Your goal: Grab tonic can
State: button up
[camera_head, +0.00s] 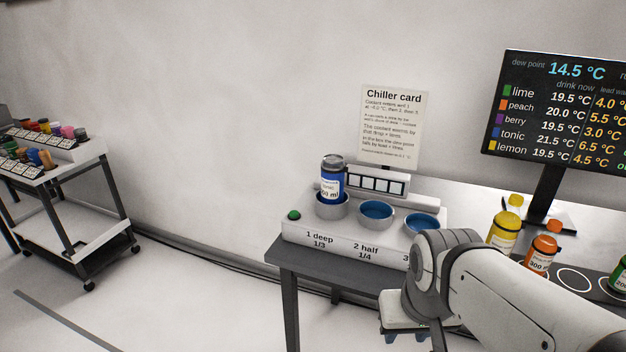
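The tonic can (331,182) is blue with a white label and a dark lid. It stands upright in the first well (331,209) of the white chiller, above the mark "1 deep 1/3". Its lower part is hidden by the well. My gripper (404,335) is low in front of the table, below and to the right of the can and apart from it. The gripper is small and partly hidden by my arm, so whether it is open or shut is unclear.
Two more wells, the middle (376,211) and right (420,224), look empty. A yellow bottle (503,233), an orange bottle (541,250) and a green one (620,278) stand right. The chiller card (393,125) and screen (560,110) rise behind. A cart (75,165) stands far left.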

aim_at(334, 168)
jog(key=z, duration=0.15)
jog(key=i, duration=0.9)
jog(key=u, duration=0.05)
